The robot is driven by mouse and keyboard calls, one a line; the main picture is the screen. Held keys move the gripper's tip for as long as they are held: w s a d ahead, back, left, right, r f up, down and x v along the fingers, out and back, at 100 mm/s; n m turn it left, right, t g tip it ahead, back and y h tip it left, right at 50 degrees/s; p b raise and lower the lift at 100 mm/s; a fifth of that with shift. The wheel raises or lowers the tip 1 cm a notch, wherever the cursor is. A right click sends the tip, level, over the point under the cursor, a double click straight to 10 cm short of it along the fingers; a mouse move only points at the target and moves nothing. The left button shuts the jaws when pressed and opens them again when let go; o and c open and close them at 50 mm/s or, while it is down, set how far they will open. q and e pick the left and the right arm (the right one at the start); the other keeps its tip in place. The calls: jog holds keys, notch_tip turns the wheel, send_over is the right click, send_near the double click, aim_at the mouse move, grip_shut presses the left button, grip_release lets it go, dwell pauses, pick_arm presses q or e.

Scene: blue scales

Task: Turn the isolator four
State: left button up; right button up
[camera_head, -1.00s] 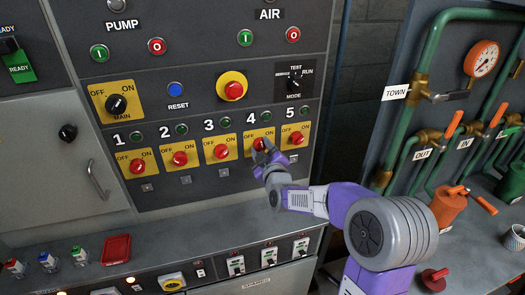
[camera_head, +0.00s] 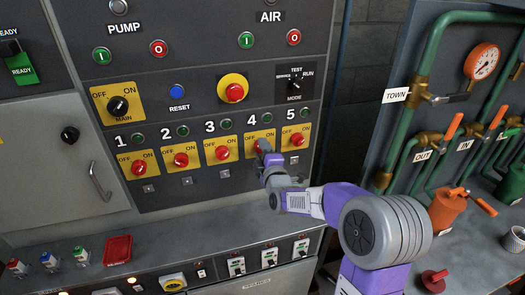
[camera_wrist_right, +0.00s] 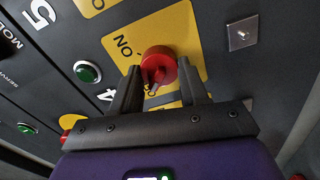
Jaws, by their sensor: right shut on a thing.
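Isolator four's red knob (camera_head: 262,146) sits on a yellow OFF/ON plate under the number 4 on the dark panel. My right gripper (camera_head: 266,157) is at this knob and partly covers it and its plate. In the right wrist view the red knob (camera_wrist_right: 158,66) lies between the two dark fingers of my right gripper (camera_wrist_right: 160,83), which is shut on it. The yellow plate (camera_wrist_right: 185,30) shows behind it. The knob's exact angle is hard to tell. My left gripper is not in view.
Isolator three (camera_head: 222,153) and isolator five (camera_head: 297,140) flank the held knob closely. The mode selector (camera_head: 294,84) and a red push button (camera_head: 234,92) are above. A grey ledge (camera_head: 190,238) juts out below. Pipes and valves stand at the right.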

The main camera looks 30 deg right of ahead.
dwell(0.5)
jog(key=o, duration=1.1)
jog(key=shift+c, duration=0.2)
jog(key=shift+s, duration=0.1)
jog(key=v, duration=0.7)
jog(key=shift+s+p, duration=0.2)
jog(key=shift+p, duration=0.25)
